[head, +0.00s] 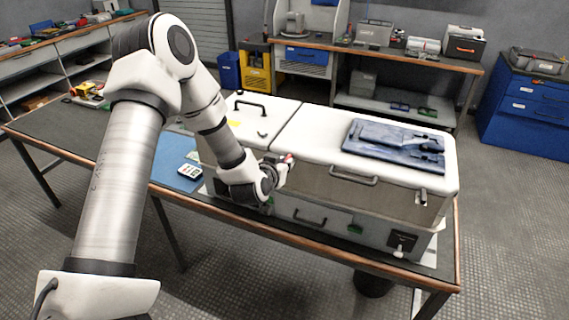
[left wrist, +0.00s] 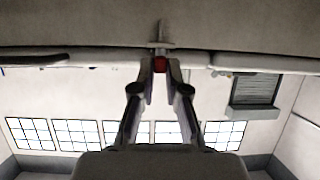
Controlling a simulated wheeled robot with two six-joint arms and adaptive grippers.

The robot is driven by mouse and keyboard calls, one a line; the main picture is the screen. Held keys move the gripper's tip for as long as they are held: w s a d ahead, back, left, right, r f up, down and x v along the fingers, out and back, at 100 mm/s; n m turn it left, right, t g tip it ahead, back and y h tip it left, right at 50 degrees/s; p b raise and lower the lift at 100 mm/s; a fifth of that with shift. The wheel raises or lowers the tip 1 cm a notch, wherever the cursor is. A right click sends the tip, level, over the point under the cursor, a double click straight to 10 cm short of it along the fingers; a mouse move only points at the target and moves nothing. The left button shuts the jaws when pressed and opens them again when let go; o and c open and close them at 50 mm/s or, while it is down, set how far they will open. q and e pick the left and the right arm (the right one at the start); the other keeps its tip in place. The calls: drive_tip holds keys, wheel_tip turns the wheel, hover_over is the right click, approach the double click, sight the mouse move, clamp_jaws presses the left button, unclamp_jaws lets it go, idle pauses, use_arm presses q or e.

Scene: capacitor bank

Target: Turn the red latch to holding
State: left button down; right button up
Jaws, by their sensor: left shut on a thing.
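The capacitor bank is a long grey case with a white top (head: 308,122), lying on the workbench. The red latch (head: 289,158) is a small red piece at the case's front upper edge, mostly hidden by my gripper. My left gripper (head: 283,166) reaches it from the front and is shut on it. In the left wrist view the red latch (left wrist: 160,64) sits between the fingertips of the left gripper (left wrist: 160,78), with a thin grey piece just above it. The latch's exact angle and any markings are not readable. My right gripper is in neither view.
A folded blue cloth-like item (head: 395,145) lies on the case's right top. A black handle (head: 251,104) stands on its left top. A small white device (head: 190,170) lies on the blue mat (head: 172,176) left of the case. The bench's left end is mostly clear.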

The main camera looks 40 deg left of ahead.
use_arm(q)
drive_tip(key=shift+w+r, duration=0.1)
drive_tip(key=shift+r, duration=0.1)
drive_tip(key=c, duration=1.5)
unclamp_jaws()
drive_tip(key=shift+a, duration=0.1)
drive_tip(key=shift+o, duration=0.2)
drive_tip(key=shift+w+f, duration=0.15)
drive_tip(key=v, duration=1.1)
drive_tip(key=shift+s, duration=0.4)
